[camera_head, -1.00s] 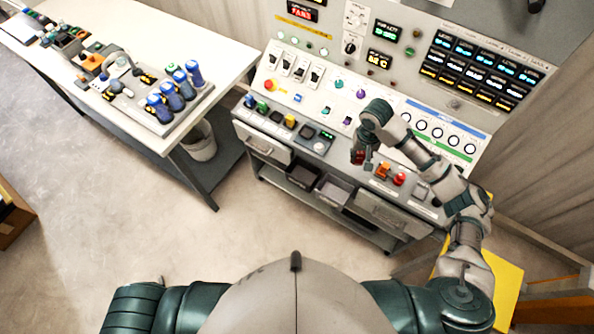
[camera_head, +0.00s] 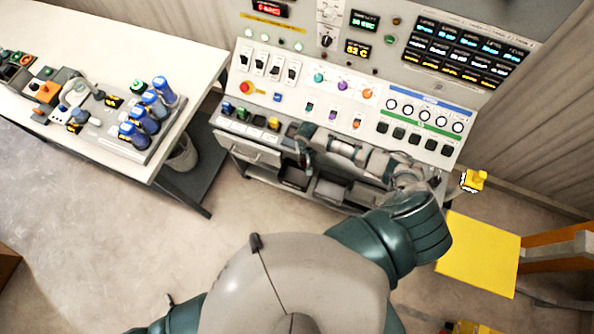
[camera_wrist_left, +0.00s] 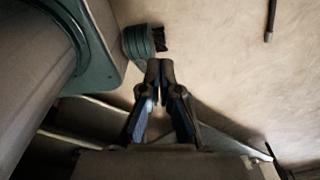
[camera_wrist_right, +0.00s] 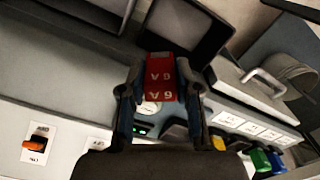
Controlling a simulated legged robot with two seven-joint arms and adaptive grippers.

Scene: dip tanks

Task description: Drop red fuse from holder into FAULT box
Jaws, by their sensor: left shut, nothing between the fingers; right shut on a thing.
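My right gripper (camera_wrist_right: 160,88) is shut on the red fuse (camera_wrist_right: 163,75), which carries white and yellow "6A" marks. In the head view my right gripper (camera_head: 303,142) is at the console's front ledge, above the open bins; the fuse cannot be made out there. A dark open bin (camera_head: 295,176) and a grey open bin (camera_head: 330,191) sit under the ledge. In the right wrist view the dark bin (camera_wrist_right: 207,28) lies just beyond the fuse. No FAULT label is readable. The fuse holder cannot be picked out. My left gripper (camera_wrist_left: 160,66) is shut and empty.
The console panel (camera_head: 300,100) with switches and displays stands ahead. A drawer with a handle (camera_wrist_right: 262,85) is beside the dark bin. A white table (camera_head: 110,60) with blue bottles is at left. A yellow platform (camera_head: 478,255) is at right. The floor between is clear.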

